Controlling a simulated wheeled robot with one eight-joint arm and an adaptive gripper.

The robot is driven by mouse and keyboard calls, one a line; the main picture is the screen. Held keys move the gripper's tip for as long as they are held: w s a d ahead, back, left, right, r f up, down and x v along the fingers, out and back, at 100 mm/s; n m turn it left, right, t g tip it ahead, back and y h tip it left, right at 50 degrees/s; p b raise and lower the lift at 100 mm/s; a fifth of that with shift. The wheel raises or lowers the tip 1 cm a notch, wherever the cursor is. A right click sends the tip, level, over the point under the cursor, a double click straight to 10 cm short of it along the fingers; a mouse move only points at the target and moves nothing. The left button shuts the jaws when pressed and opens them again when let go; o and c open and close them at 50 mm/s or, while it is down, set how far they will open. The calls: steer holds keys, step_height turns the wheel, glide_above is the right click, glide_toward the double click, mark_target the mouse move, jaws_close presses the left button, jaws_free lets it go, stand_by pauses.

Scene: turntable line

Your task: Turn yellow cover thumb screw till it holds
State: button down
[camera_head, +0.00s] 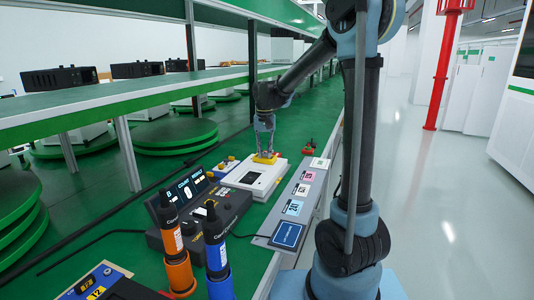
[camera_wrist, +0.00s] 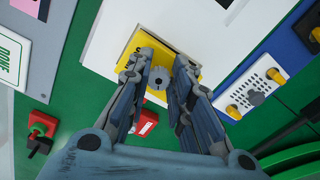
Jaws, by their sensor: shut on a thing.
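The yellow cover (camera_wrist: 138,42) lies at the end of a white device (camera_wrist: 228,28) in the wrist view. A round grey thumb screw (camera_wrist: 158,79) with a dark centre shows between my fingers. My gripper (camera_head: 265,151) points down over the yellow cover in the head view, and it also shows in the wrist view (camera_wrist: 158,92), its two fingers on either side of the screw. My gripper is shut on the thumb screw. In the head view my fingers hide the screw, and only the cover's edge (camera_head: 262,160) shows. The screw's thread is hidden.
A dark control box (camera_head: 205,218) with a lit display stands in front of the white device (camera_head: 250,179). An orange-banded tool (camera_head: 179,271) and a blue-banded tool (camera_head: 217,257) stand nearer. A grey card strip (camera_head: 263,240) runs on the right.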

mark_target(265, 153)
stand_by(0.3)
steer(key=c, duration=1.4)
jaws_free()
steer(key=shift+r, duration=0.1)
step_height(265, 153, up, 12)
steer(key=shift+w+f, duration=0.1)
steer(key=shift+f, duration=0.1)
